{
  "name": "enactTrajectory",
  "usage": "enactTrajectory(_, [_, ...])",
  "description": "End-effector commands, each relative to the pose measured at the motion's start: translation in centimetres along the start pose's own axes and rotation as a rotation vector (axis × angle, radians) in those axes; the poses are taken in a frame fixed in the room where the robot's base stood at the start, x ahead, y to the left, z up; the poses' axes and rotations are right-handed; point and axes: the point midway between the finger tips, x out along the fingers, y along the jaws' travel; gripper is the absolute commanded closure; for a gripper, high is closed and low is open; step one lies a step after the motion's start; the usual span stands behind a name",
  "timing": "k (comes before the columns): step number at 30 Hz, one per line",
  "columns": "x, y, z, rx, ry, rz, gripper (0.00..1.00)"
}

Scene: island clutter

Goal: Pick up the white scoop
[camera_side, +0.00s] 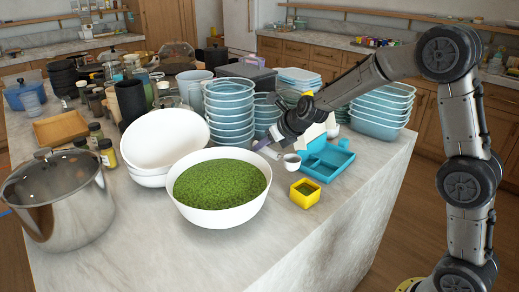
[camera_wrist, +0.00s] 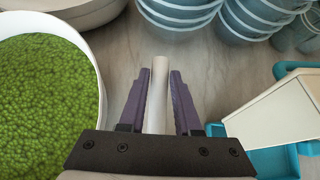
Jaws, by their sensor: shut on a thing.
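The white scoop (camera_side: 292,162) shows in the side view as a small white cup with its handle toward my gripper (camera_side: 265,146). In the wrist view the scoop's pale handle (camera_wrist: 158,95) runs between the two purple fingers of my gripper (camera_wrist: 158,85), which is shut on it. The scoop's cup is hidden in the wrist view. In the side view the cup is just left of the blue tray and behind the small yellow container. I cannot tell whether it touches the counter.
A white bowl of green granules (camera_side: 220,190) stands to the left, also in the wrist view (camera_wrist: 45,90). Stacked blue containers (camera_side: 230,110) stand behind. A blue compartment tray (camera_side: 325,162) is at right, with a yellow container (camera_side: 305,195) in front. The counter's front right is clear.

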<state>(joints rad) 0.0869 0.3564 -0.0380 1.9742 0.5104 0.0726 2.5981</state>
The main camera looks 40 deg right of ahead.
Motion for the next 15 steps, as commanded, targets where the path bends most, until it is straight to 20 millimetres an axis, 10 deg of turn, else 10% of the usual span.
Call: enactTrajectory(15, [-7.8,0.2,-2.5,-0.001,-0.002,-0.002,1.0])
